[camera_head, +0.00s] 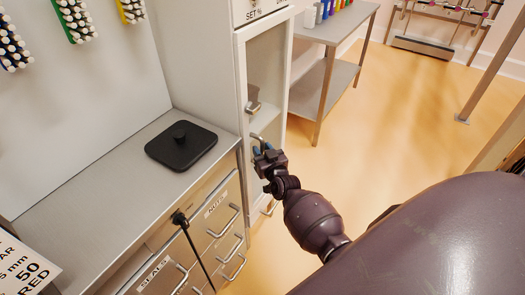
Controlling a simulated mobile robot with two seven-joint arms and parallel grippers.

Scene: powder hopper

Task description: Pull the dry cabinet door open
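The dry cabinet (205,60) is a tall white cabinet with "SET %" lettering at its top. Its narrow door (268,70) has a glass pane in a pale frame and looks shut. A metal handle (257,137) shows on the door's front, low on the pane. My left gripper is not in view.
A grey counter (105,185) with a black square pad (181,146) stands left of the cabinet, above labelled drawers (215,215) with bar handles. A metal side table (335,30) with coloured bottles stands behind right. The orange floor (400,120) right of the door is clear.

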